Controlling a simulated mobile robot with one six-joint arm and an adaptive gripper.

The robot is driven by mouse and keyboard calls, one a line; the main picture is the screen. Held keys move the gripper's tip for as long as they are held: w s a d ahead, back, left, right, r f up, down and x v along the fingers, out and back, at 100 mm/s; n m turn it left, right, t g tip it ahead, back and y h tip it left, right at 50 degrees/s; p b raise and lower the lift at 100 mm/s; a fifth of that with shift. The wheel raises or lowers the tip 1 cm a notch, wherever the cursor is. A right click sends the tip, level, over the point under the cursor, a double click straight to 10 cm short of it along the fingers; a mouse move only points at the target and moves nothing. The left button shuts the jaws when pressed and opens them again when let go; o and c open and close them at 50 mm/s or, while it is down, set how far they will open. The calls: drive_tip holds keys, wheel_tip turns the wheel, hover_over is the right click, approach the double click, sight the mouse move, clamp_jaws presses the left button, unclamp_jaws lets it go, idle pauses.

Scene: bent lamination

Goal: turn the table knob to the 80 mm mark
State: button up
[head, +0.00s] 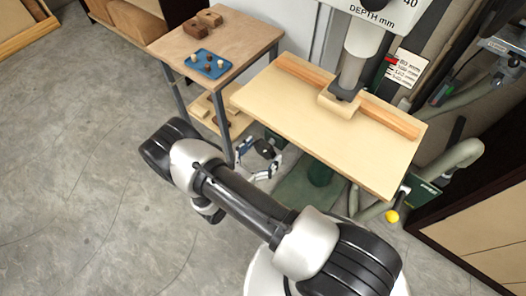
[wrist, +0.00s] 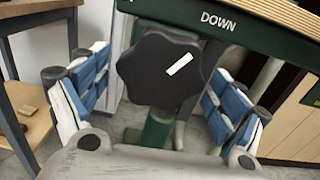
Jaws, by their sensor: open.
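The black lobed knob (wrist: 160,70) with a white index line is in the middle of the wrist view, below a green edge lettered "DOWN". In the head view a dark round part, likely the same knob (head: 264,148), shows under the left side of the drill press table (head: 330,140). My gripper (wrist: 158,100) is open, with blue-and-white fingers on either side of the knob and gaps to it; it also shows in the head view (head: 257,158). A white mark card (head: 408,70) with a red pointer (head: 391,60) is on the right; its text is barely legible.
A wooden fence (head: 390,117) and a wood block (head: 338,102) are on the table under the drill head. A side table (head: 240,28) with a blue tray (head: 208,64) stands at left. A yellow-knobbed handle (head: 392,215) sticks out front right. The left floor is clear.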

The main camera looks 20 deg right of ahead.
drive_tip(key=shift+c, duration=0.4)
drive_tip(key=c, duration=1)
drive_tip(key=shift+o, duration=0.2)
drive_tip(key=shift+n, duration=0.3)
drive_tip(key=shift+s+d+n+b, duration=0.1)
drive_tip(key=shift+n+b, duration=0.55)
drive_tip(key=shift+n, duration=0.55)
drive_tip(key=shift+s+n+b, duration=0.15)
drive_tip(key=shift+n+b, duration=0.25)
drive_tip(key=shift+n, duration=1.3)
drive_tip(key=o, duration=1)
